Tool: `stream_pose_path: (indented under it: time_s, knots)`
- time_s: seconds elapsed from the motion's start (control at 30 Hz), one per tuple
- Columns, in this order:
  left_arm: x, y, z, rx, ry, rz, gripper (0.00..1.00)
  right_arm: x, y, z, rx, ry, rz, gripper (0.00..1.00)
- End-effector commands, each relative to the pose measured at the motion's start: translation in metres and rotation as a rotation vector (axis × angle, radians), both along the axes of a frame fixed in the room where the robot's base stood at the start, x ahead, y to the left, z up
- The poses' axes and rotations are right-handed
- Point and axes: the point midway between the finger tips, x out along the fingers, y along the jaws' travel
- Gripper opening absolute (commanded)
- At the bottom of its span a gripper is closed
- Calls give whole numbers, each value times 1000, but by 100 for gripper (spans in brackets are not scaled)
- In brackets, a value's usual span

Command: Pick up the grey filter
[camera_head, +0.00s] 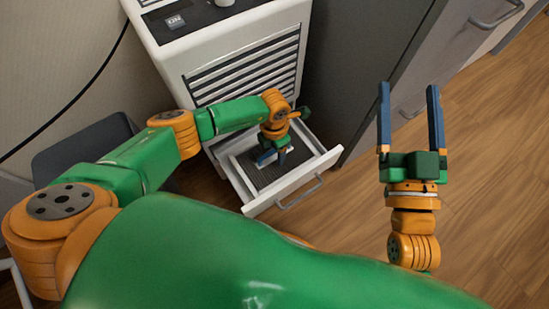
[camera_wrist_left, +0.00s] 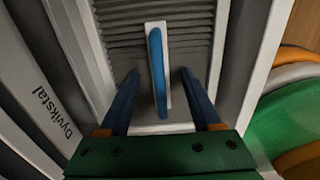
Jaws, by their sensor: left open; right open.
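The grey filter (camera_head: 263,180) lies in the open drawer (camera_head: 247,207) of the white machine (camera_head: 180,62). In the left wrist view the ribbed grey filter (camera_wrist_left: 193,35) carries a raised blue bar (camera_wrist_left: 157,70) on a white strip. My left gripper (camera_head: 268,157) reaches down over the drawer. In its wrist view the left gripper (camera_wrist_left: 159,88) is open, with one finger on each side of the bar, apart from it in the picture. Its fingertip depth is unclear. My right gripper (camera_head: 409,88) is open and empty, well to the right of the drawer.
The drawer walls stand close around my left gripper, and its front has a metal handle (camera_head: 299,193). A grey cabinet (camera_head: 400,60) stands to the right of the machine. Open wooden floor (camera_head: 480,180) lies at the right. A dark grey object (camera_head: 85,147) stands left.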

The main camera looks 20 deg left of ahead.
Motion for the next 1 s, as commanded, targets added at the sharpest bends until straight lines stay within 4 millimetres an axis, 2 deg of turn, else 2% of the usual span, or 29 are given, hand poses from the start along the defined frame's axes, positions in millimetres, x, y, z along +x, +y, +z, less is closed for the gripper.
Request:
stream_pose_path:
  time_s: [0.27,0.37,0.5,0.53,1.0]
  knots:
    - [0,0,-1,0,0,0,65,-2,0,5,6,-26,3,79]
    - [0,0,-1,0,0,0,41,-2,0,5,6,-26,3,79]
    - [0,0,-1,0,0,0,3,-1,0,5,6,-25,2,79]
    - [0,0,-1,0,0,0,0,-1,0,5,6,-25,2,79]
    - [0,0,2,-1,-1,0,0,0,0,2,1,-4,0,79]
